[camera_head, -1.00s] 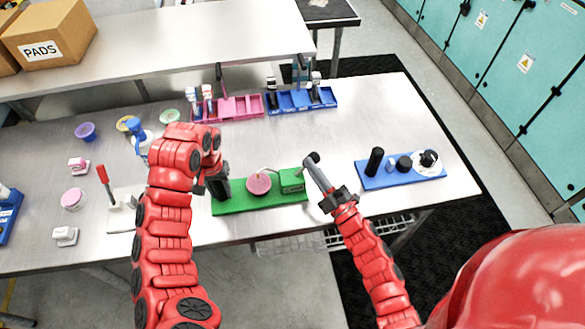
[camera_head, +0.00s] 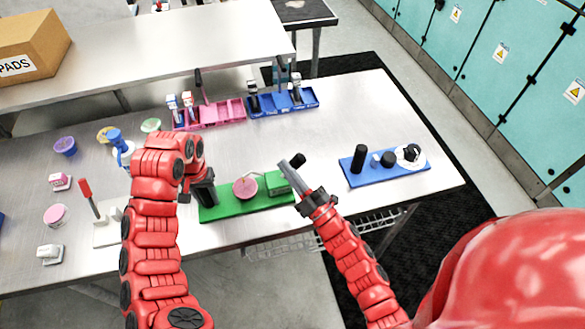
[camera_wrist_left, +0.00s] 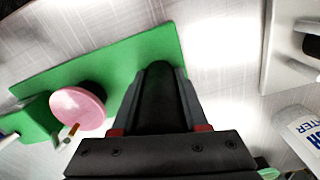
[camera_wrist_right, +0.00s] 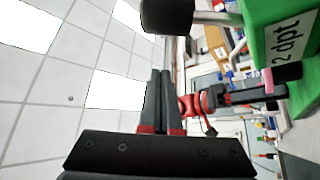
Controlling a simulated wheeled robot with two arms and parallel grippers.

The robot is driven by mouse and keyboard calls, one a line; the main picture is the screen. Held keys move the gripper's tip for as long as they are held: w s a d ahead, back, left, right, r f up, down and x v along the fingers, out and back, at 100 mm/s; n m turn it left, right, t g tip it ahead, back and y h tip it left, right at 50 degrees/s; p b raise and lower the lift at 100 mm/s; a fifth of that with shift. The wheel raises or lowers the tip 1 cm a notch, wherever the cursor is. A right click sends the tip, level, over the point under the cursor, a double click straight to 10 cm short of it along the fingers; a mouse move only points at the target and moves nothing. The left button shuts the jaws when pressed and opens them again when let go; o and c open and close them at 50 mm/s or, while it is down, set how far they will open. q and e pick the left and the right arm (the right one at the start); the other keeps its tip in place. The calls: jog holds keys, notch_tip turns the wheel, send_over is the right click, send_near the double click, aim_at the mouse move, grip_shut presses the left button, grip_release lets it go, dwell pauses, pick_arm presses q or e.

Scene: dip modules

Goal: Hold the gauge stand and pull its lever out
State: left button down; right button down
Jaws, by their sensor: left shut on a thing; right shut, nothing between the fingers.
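The gauge stand has a green base (camera_head: 228,211), a black post, a pink disc (camera_head: 245,188) and a green box (camera_head: 281,184) marked "2 dpt" in the right wrist view (camera_wrist_right: 284,45). Its lever ends in a black knob (camera_head: 299,159), also in the right wrist view (camera_wrist_right: 167,15). My left gripper (camera_head: 207,187) is shut on the black post (camera_wrist_left: 160,100) at the base's left end. My right gripper (camera_head: 286,166) is shut and empty, its fingertips close beside the knob; in the right wrist view they show a gap from it. The lever's lower part is mostly hidden in the head view.
A blue base (camera_head: 400,170) with black parts stands to the right. A pink tray (camera_head: 215,116) and a blue tray (camera_head: 285,103) sit behind. A white stand with a red handle (camera_head: 86,190) is at the left. The table between the trays and gauge stand is clear.

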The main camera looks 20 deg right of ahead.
jog(key=v, duration=0.9)
jog(key=shift+s+d, duration=0.25)
jog(key=shift+d, duration=0.2)
jog(key=shift+f, duration=0.15)
pick_arm(q)
jog(key=shift+c, duration=1.7)
grip_release()
jog(key=shift+r, duration=0.15)
notch_tip(320, 180, up, 7)
jog(key=p, duration=0.8)
jog(key=shift+r, duration=0.2)
jog(key=shift+f, duration=0.1)
pick_arm(e)
notch_tip(320, 180, up, 8)
jog(key=shift+r, duration=0.2)
pick_arm(q)
jog(key=shift+s, duration=0.1)
